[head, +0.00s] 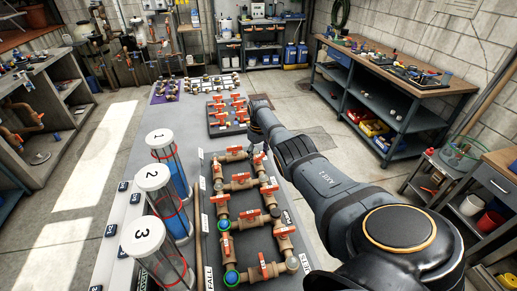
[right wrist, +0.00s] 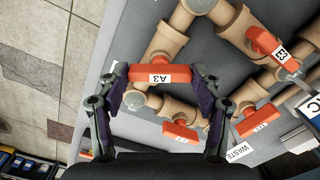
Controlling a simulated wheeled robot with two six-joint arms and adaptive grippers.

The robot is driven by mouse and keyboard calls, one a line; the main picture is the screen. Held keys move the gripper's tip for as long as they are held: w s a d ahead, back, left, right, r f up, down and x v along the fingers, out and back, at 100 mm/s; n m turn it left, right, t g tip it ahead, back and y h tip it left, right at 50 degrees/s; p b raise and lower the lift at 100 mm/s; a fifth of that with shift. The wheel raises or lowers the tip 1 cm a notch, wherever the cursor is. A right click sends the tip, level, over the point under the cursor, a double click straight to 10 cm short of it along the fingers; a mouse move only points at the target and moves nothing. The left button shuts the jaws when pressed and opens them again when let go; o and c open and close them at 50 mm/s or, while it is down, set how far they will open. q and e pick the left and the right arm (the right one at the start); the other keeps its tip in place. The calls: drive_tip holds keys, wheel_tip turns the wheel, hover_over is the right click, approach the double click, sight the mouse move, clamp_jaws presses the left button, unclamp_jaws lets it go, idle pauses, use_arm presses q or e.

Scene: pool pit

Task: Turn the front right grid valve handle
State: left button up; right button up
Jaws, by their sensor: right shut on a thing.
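The pipe grid (head: 245,214) lies on the grey table in the head view, made of tan pipes with red valve handles. My right gripper (head: 262,156) reaches down at its far right corner. In the right wrist view, my right gripper (right wrist: 162,84) has one finger at each end of a red handle labelled A3 (right wrist: 172,72) and is shut on it. The handle lies crosswise over a tan pipe. My left gripper is not in view.
In the right wrist view a handle labelled E3 (right wrist: 266,43) is at upper right, and another red handle (right wrist: 181,132) is below A3. Three numbered cylinders (head: 152,177) stand left of the grid. A smaller valve board (head: 228,130) lies beyond it.

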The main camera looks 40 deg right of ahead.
sight(258, 156)
drive_tip(key=m, duration=0.5)
drive_tip(key=shift+m, duration=0.3)
idle(0.5)
drive_tip(key=o, duration=1.2)
drive_tip(key=shift+c, duration=0.2)
drive_tip(key=shift+r, duration=0.15)
wheel_tip(258, 156, up, 12)
